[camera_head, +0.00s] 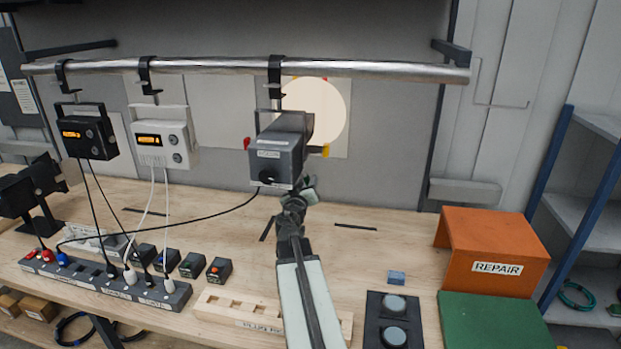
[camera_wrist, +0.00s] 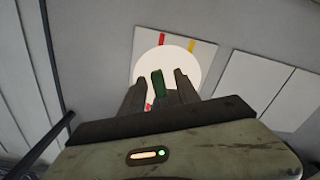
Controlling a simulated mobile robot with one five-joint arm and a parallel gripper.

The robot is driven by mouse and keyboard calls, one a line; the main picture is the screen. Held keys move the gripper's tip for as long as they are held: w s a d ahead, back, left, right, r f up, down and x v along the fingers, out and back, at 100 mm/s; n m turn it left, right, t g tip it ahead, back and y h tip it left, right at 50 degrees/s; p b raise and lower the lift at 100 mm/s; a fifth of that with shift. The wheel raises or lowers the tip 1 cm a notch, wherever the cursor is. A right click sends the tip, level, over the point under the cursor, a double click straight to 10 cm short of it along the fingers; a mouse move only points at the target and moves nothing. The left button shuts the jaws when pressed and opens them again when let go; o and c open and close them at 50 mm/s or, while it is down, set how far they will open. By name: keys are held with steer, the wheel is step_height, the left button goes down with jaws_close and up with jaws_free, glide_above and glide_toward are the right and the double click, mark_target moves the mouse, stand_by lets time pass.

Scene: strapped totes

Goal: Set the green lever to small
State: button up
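A grey lamp unit (camera_head: 283,152) hangs from the rail by a black clamp and casts a large, bright round spot (camera_head: 314,110) on the wall panel. My gripper (camera_head: 308,190) is at the lamp's lower right side, with its tips partly hidden by the housing. In the wrist view, the green lever (camera_wrist: 158,84) stands between the two dark fingers of my gripper (camera_wrist: 159,88). The fingers look open, with a narrow gap on each side of the lever. The bright spot (camera_wrist: 168,72) shows behind them. The lever's setting marks cannot be seen.
A black lamp unit (camera_head: 89,132) and a white one (camera_head: 164,142) hang further left on the metal rail (camera_head: 370,72). Cables run down to power strips (camera_head: 103,280).

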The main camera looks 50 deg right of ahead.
steer(key=x, duration=0.4)
steer(key=shift+w+d, duration=0.15)
jaws_close()
stand_by(1.0)
